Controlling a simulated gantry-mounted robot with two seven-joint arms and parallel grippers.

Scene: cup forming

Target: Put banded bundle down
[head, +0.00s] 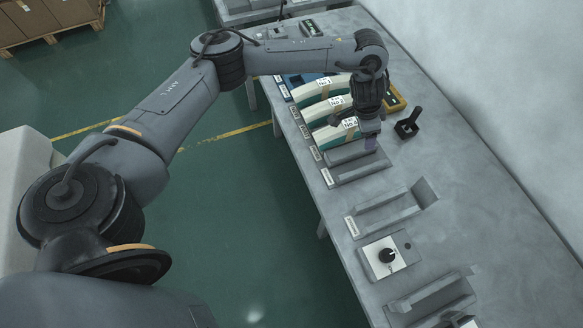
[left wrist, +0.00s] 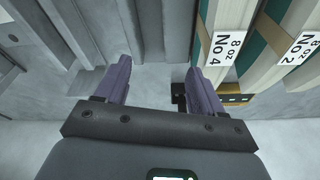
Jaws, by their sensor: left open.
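Several banded bundles of cream paper blanks with green ends lie in a row of grey slots on the bench. The nearest one, labelled "8 oz No 4" (head: 333,133), is beside my left gripper (head: 371,143). In the left wrist view, this bundle (left wrist: 223,35) is to the right of the fingers, with a "No 2" bundle (left wrist: 300,48) beyond it. My left gripper (left wrist: 158,85) has its purple fingers spread, with no bundle between them. It is over an empty grey slot (head: 352,166). My right gripper is not in view.
Another empty grey cradle (head: 388,212) and a white box with a black knob (head: 386,256) stand nearer along the bench (head: 455,175). A black holder (head: 407,126) and a yellow-edged tray (head: 396,101) are right of the arm. The bench's right side is mostly clear.

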